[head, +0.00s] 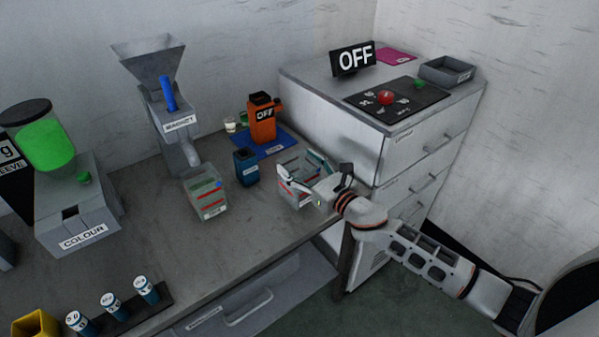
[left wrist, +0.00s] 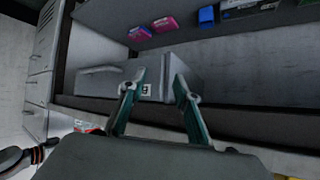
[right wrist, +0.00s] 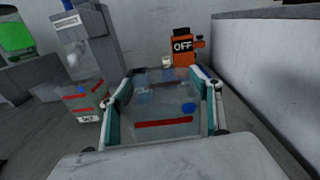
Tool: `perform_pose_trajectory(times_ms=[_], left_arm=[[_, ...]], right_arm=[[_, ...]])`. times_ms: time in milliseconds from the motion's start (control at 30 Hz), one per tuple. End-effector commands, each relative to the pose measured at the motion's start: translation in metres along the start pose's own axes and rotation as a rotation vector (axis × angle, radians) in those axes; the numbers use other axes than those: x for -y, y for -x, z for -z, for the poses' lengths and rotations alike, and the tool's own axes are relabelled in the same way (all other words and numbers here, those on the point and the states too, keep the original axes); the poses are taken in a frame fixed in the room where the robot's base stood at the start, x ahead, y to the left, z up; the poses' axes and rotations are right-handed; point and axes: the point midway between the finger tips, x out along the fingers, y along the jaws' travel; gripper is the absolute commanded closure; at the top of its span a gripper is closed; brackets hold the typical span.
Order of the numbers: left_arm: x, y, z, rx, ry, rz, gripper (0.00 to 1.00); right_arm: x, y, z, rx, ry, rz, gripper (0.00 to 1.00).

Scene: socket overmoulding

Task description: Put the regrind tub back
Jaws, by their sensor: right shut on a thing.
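A clear grey tub (head: 290,196) with a red band is at the right end of the bench. My right gripper (head: 308,180) is shut on it, with a finger along each side wall in the right wrist view. There the tub (right wrist: 165,128) shows its red band and a blue spot; I cannot read a label on it. I cannot tell whether it touches the bench. A similar labelled tub (head: 208,200) stands under the magnet chute to the left. My left gripper (left wrist: 157,82) shows only in the left wrist view, open and empty, before a grey drawer-like box.
A dark blue container (head: 246,167) stands between the tubs. The hopper with magnet (head: 172,115) rises at the back. A drawer cabinet (head: 415,150) borders the right side.

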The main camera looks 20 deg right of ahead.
Motion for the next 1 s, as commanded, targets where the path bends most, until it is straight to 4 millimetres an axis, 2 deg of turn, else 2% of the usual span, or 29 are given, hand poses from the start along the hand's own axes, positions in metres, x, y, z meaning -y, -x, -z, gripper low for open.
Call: perform_pose_trajectory(times_ms=[33,100,367,567,600,633,1000], left_arm=[[-0.004,-0.003,0.001,-0.012,0.000,-0.005,0.69],[-0.008,-0.004,0.004,-0.020,-0.002,-0.014,0.69],[-0.008,-0.003,0.008,-0.027,-0.007,-0.017,0.69],[-0.007,-0.005,0.004,-0.025,-0.009,-0.015,0.69],[-0.007,-0.004,0.004,-0.023,-0.009,-0.014,0.69],[-0.007,-0.005,0.003,-0.022,-0.009,-0.015,0.69],[-0.006,-0.004,0.000,-0.014,-0.010,-0.014,0.69]], right_arm=[[0.000,0.000,0.011,-0.001,-0.005,0.002,0.87],[-0.001,0.000,0.017,0.000,-0.003,0.001,0.87],[-0.001,0.000,0.017,0.001,0.000,0.000,0.87],[-0.001,0.000,0.022,0.000,0.000,0.000,0.87],[-0.001,0.000,0.021,0.000,0.000,0.000,0.27],[-0.001,0.000,0.021,0.000,0.000,0.000,0.20],[-0.001,0.000,0.019,0.000,0.000,0.000,0.20]])
